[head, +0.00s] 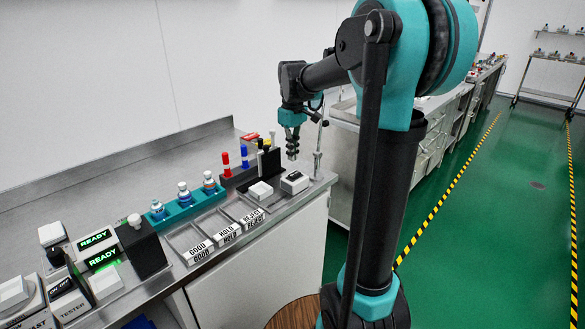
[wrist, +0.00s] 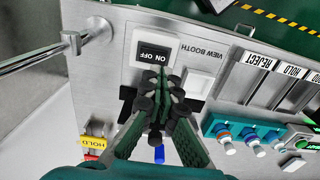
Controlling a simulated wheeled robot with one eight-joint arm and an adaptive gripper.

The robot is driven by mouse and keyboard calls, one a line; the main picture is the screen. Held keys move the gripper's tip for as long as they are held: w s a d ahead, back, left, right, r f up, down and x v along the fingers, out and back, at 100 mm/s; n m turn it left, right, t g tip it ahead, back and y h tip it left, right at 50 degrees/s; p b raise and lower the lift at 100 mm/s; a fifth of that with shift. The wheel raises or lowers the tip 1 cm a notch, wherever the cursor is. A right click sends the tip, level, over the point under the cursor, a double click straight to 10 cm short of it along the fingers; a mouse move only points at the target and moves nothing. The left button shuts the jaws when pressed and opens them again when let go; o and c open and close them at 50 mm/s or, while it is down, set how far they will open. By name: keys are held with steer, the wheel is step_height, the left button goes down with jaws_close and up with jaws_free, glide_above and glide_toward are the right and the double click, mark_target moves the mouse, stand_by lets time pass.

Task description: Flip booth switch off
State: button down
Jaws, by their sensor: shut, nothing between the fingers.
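A white-topped block (head: 261,190) stands beside the switch. A black holder with red and blue markers (head: 244,156) is behind it. Trays labelled GOOD, HOLD and REJECT (head: 228,232) lie leftward. A metal post (head: 318,150) stands close on the right.

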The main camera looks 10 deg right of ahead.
mark_target(293, 175)
steer(key=shift+f, duration=2.8)
steer(key=shift+s+f+h, duration=0.1)
steer(key=shift+f+h, duration=0.15)
steer(key=shift+h, duration=0.05)
steer(key=shift+a, duration=0.1)
steer(key=shift+w+d+r, duration=0.25)
steer(key=shift+w+d, duration=0.25)
steer(key=shift+d, duration=0.15)
